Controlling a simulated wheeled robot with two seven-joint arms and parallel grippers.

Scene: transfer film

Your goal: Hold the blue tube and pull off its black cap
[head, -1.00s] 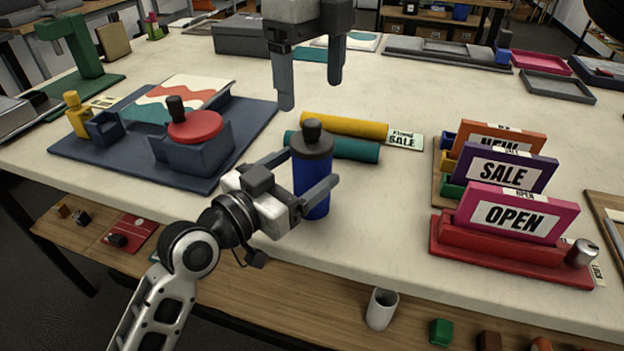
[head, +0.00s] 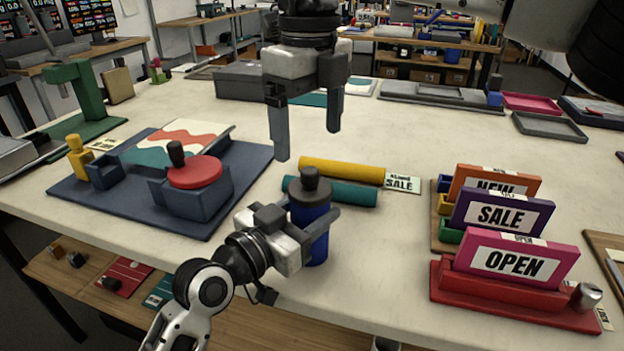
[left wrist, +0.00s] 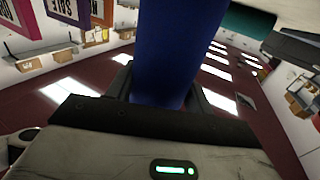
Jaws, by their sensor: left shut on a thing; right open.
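The blue tube (head: 313,240) stands upright near the table's front edge in the head view. Its black cap (head: 310,188) is on top. My left gripper (head: 322,222) is shut on the tube, with fingers on both sides just below the cap. The tube's blue body also fills the upper middle of the left wrist view (left wrist: 178,50). My right gripper (head: 308,140) is open and empty, pointing down above and slightly behind the cap, apart from it.
A yellow roll (head: 342,170) and a teal roll (head: 345,192) lie just behind the tube. A navy press board (head: 90,190) is at left. The table between tube and signs is clear.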

